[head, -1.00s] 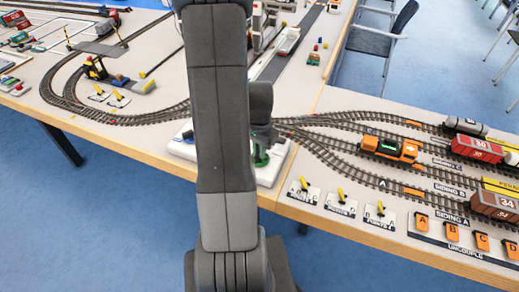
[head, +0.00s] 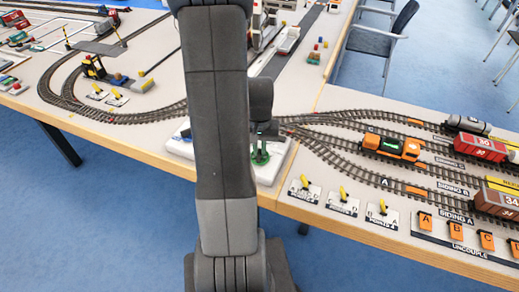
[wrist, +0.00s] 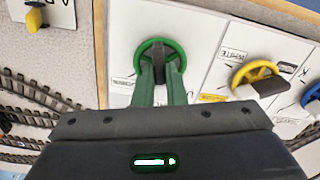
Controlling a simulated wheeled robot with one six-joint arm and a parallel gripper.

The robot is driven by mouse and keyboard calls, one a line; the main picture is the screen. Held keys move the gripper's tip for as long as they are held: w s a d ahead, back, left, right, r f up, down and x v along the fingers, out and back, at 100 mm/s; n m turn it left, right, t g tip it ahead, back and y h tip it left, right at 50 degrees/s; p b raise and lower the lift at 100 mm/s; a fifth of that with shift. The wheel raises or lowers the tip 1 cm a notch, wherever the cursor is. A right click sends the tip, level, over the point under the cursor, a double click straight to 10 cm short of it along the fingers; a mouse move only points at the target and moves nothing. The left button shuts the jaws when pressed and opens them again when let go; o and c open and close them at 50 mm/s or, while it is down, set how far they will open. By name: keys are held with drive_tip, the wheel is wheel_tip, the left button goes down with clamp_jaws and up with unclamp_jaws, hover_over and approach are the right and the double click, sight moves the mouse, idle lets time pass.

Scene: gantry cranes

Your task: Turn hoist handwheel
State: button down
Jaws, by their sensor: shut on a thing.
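The green handwheel (wrist: 181,58) is mounted on a white panel, at the top middle of the wrist view. A dark grey bar lies across its middle. My gripper (wrist: 161,80) reaches it from below in that view, its two green fingers shut at the bar and hub. The fingers hide part of the wheel's near rim. In the head view the green wheel (head: 260,158) shows in part beside my arm, which hides much of the panel. Its label is too small to read.
A yellow handwheel (wrist: 257,70) with a dark bar stands right of the green one, and a blue wheel (wrist: 312,95) is at the right edge. A yellow lever (wrist: 33,19) and model tracks (wrist: 28,112) lie left. An orange locomotive (head: 393,146) is on the right tracks.

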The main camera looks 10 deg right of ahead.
sight(260, 151)
drive_tip(key=n+b, duration=0.1)
drive_tip(key=n, duration=0.5)
drive_tip(key=shift+n, duration=0.3)
idle(0.4)
drive_tip(key=c, duration=1.5)
unclamp_jaws()
wheel_tip(260, 151, up, 14)
drive_tip(key=shift+f, duration=0.1)
